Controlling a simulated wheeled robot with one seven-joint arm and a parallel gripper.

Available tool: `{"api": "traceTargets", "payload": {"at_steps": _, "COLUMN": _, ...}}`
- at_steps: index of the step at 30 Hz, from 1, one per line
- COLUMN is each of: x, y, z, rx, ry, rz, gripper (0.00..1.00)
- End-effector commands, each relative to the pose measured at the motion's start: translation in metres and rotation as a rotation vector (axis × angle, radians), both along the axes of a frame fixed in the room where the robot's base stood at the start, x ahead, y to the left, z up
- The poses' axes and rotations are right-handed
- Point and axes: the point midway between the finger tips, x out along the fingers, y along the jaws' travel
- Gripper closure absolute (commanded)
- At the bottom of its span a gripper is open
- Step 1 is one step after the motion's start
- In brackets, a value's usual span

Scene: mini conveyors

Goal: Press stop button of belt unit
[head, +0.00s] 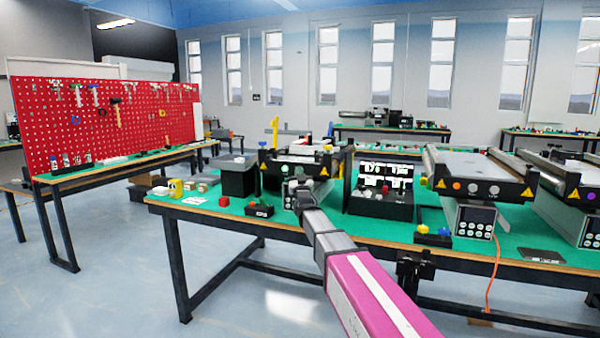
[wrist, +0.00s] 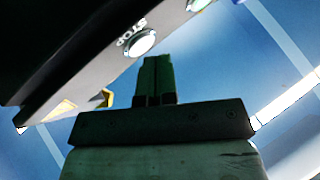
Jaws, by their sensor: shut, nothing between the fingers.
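The belt unit (head: 318,168), a mini conveyor with a black front panel and yellow warning triangles, stands on the green table in the head view. In the wrist view its dark panel (wrist: 75,62) carries the word STOP beside a round white stop button (wrist: 141,43). My gripper (wrist: 157,60) is shut and empty, its fingertips close to the stop button, slightly to its right and below in the picture. I cannot tell whether they touch. In the head view my gripper (head: 299,186) is at the unit's front, hiding part of the panel.
Another round button (wrist: 197,4) sits farther along the panel. A black control box (head: 380,203) stands right of the unit, with more conveyors (head: 475,165) beyond.

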Motion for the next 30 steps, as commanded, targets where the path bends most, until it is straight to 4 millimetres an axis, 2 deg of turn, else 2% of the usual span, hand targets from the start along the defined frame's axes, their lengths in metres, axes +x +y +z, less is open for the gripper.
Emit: {"api": "traceTargets", "payload": {"at_steps": 30, "x": 0.0077, "y": -0.0027, "z": 0.0000, "rx": 0.000, "ry": 0.000, "rz": 0.000, "gripper": 1.00}}
